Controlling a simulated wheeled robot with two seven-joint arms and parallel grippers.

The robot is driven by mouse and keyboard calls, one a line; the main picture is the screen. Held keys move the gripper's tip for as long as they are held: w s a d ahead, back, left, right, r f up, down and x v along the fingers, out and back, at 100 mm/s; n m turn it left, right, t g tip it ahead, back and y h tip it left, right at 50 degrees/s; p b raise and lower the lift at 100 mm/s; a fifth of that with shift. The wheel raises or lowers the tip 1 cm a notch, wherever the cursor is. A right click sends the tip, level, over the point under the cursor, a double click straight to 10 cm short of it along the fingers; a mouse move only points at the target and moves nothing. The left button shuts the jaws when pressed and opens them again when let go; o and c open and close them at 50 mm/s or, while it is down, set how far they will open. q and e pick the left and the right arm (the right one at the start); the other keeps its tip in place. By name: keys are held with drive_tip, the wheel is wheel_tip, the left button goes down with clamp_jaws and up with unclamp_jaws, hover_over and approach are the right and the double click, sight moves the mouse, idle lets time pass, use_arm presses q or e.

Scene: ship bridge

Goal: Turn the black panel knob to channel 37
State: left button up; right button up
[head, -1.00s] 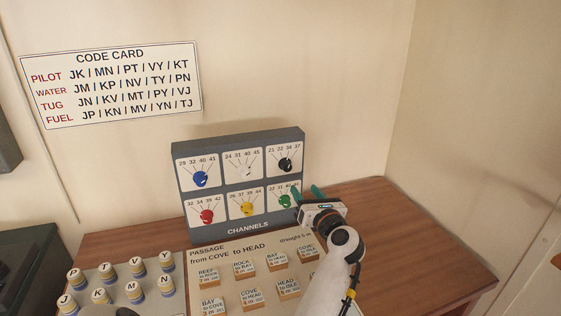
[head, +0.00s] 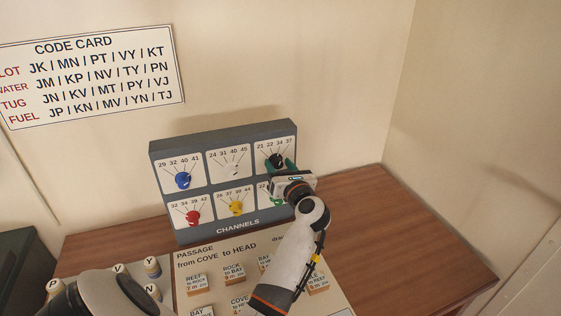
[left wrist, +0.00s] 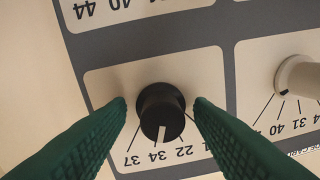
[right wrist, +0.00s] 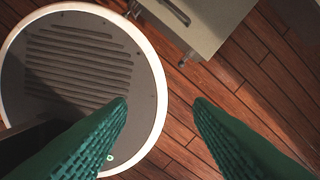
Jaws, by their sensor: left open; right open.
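The black panel knob (head: 277,160) is at the top right of the grey channels panel (head: 217,134), partly behind my left gripper (head: 283,167) in the head view. In the left wrist view the black knob (left wrist: 161,105) sits between the open green fingers of my left gripper (left wrist: 160,108), one on each side, with narrow gaps visible. Its white pointer line faces down, close to the 34 mark; 37 is farther left, and the 21 and 22 labels are at right, partly hidden. My right gripper (right wrist: 160,108) is open and empty above the floor.
Blue (head: 183,180), red (head: 193,217), yellow (head: 236,207) and white (head: 233,169) knobs share the panel; the green one is mostly hidden. A passage board (head: 224,251) with blocks lies in front. The wooden desk's right side (head: 400,240) is clear.

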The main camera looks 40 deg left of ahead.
use_arm(q)
drive_tip(key=shift+s, duration=0.1)
drive_tip(key=shift+c, duration=0.8)
drive_tip(key=c, duration=0.8)
drive_tip(key=shift+c, duration=0.2)
use_arm(e)
drive_tip(key=shift+s+d, duration=0.5)
drive_tip(key=shift+d, duration=0.25)
use_arm(q)
drive_tip(key=shift+r, duration=0.1)
use_arm(e)
drive_tip(key=shift+w+a+r, duration=0.1)
